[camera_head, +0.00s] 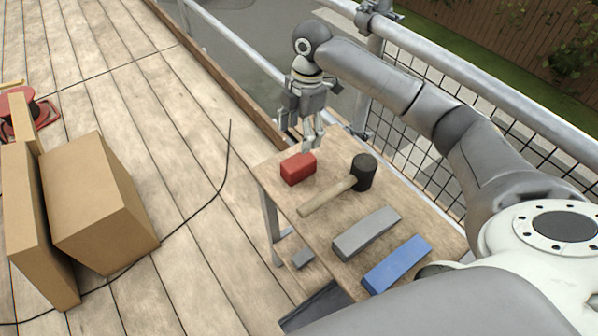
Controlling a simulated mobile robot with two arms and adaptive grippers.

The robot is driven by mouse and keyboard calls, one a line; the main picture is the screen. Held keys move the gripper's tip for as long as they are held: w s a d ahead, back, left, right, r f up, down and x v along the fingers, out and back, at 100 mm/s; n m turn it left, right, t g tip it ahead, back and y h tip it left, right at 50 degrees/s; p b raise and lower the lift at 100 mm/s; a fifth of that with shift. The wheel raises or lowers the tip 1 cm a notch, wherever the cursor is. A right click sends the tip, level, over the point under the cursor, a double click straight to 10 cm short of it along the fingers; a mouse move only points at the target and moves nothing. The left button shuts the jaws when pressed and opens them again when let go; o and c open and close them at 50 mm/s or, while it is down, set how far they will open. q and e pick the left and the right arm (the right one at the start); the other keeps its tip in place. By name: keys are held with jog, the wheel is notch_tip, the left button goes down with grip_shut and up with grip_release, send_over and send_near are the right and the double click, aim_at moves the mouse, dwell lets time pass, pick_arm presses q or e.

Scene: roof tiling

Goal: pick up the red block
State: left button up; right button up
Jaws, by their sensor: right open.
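The red block (298,169) lies on the far end of a small wooden table (345,228). My right gripper (313,143) points down just behind and above the red block, near the table's far edge. Its fingers are open with nothing between them. Whether a fingertip touches the block cannot be told from this view. My left gripper is not in view.
On the same table lie a mallet (363,172) with a black head, right beside the red block, a grey block (366,232) and a blue block (397,263). A metal railing (475,48) with mesh runs behind. Cardboard boxes (98,205) and a cable (213,200) are on the plank floor.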

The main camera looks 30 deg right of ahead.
aim_at(300, 160)
jog(key=shift+f+b, duration=0.3)
jog(key=shift+f, duration=0.35)
jog(key=f, duration=0.5)
jog(key=shift+s+a+f, duration=0.1)
jog(key=shift+a+f, duration=0.15)
jog(key=shift+a, duration=0.05)
jog(key=f, duration=0.5)
jog(key=shift+s+f+p, duration=0.1)
jog(key=shift+s+p, duration=0.15)
jog(key=shift+p, duration=0.1)
jog(key=shift+a, duration=0.1)
jog(key=c, duration=1.2)
